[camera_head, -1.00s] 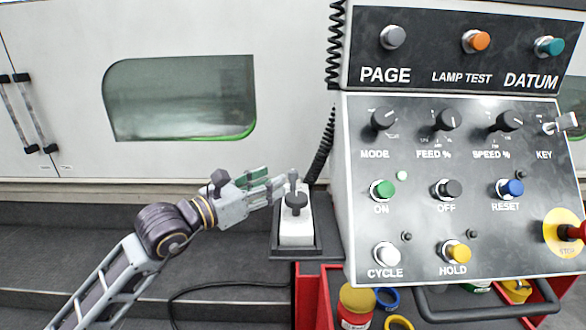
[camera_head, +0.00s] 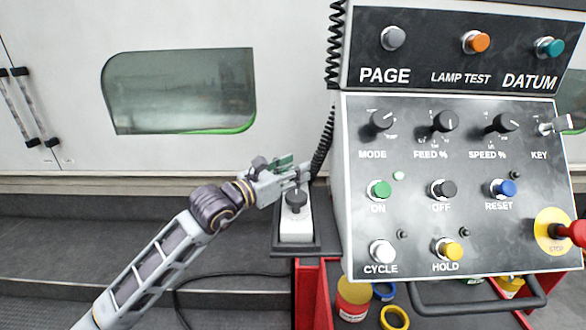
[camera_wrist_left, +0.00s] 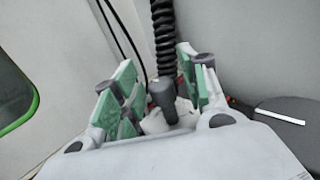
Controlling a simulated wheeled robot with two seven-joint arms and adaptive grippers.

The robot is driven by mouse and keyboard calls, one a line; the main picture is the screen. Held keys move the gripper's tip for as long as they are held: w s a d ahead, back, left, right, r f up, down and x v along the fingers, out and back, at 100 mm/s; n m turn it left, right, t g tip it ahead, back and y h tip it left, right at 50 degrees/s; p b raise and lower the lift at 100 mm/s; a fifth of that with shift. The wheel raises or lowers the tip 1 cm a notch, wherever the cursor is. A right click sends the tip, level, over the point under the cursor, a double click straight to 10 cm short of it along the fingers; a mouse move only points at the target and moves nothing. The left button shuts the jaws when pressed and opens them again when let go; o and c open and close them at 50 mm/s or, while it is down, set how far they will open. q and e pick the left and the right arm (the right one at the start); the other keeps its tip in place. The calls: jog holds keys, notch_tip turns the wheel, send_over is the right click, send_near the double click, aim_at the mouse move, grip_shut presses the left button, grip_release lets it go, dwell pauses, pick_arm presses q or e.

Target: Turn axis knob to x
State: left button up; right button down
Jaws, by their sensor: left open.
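A white handheld pendant (camera_head: 297,227) stands in a dark holder left of the control panel, with a dark axis knob (camera_head: 296,201) on its face. My left gripper (camera_head: 304,170) is open at the top of the pendant, just above the knob. In the left wrist view a dark cylindrical part (camera_wrist_left: 162,94) of the pendant stands between the open green-padded fingers of the gripper (camera_wrist_left: 158,88); I cannot tell whether they touch it. The knob's markings are too small to read. My right gripper does not show.
The large control panel (camera_head: 420,220) with several buttons and knobs stands close on the right. A black coiled cable (camera_head: 322,143) rises behind the pendant. A red cart (camera_head: 310,290) with coloured jars is below. The machine wall with a window (camera_head: 180,90) is behind.

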pick_arm(q)
jog(key=c, duration=0.9)
grip_shut()
jog(key=shift+b, duration=0.35)
